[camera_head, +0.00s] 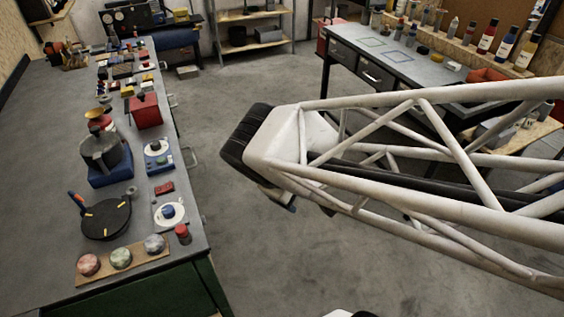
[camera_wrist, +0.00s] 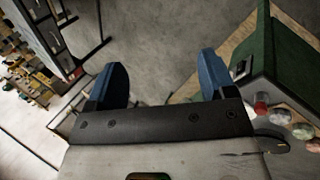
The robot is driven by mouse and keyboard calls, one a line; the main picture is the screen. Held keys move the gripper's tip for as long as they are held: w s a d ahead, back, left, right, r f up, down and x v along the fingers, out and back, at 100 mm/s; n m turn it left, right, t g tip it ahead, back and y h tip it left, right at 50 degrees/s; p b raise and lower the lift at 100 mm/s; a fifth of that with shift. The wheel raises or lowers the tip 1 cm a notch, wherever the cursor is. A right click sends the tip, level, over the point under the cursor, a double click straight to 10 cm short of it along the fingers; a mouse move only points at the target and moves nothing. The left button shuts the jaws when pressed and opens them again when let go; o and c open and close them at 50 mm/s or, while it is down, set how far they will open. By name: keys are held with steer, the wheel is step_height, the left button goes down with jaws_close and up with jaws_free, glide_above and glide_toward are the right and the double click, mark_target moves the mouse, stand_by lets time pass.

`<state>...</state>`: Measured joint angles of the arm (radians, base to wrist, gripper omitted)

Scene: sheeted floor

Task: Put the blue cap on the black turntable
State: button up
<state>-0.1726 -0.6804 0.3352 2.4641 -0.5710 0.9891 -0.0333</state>
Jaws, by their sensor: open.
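The black turntable (camera_head: 106,220) is a flat round disc with yellow marks, on the left workbench in the head view. A small blue piece (camera_head: 168,211), which looks like the blue cap, sits on a white round plate to the right of the turntable. My gripper shows in the wrist view (camera_wrist: 163,62) with two blue fingers spread wide and nothing between them. It hangs over the open floor, right of the bench and apart from both things. In the head view, the arm mostly hides it.
Around the turntable are a board with several mottled balls (camera_head: 121,259), a red-topped jar (camera_head: 183,234), a blue-based pot (camera_head: 107,158), a red box (camera_head: 145,110) and a blue device with a white dial (camera_head: 159,155). Another bench (camera_head: 405,65) stands right. Floor between is clear.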

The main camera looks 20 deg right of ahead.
step_height(320, 180, up, 6)
steer(key=a+m+y, duration=0.2)
steer(key=m+y, duration=0.3)
steer(key=m, duration=0.1)
steer(key=shift+s+a, duration=0.2)
steer(key=shift+s, duration=0.25)
steer(key=shift+c, duration=1.1)
steer(key=shift+f, duration=0.1)
steer(key=n+g+y, duration=0.3)
steer(key=n+y, duration=0.2)
steer(key=n, duration=1.5)
glide_toward(154, 244)
steer(key=a+f, duration=0.2)
steer(key=shift+w+d+r, duration=0.1)
steer(key=shift+w+d, duration=0.05)
steer(key=shift+w, duration=0.25)
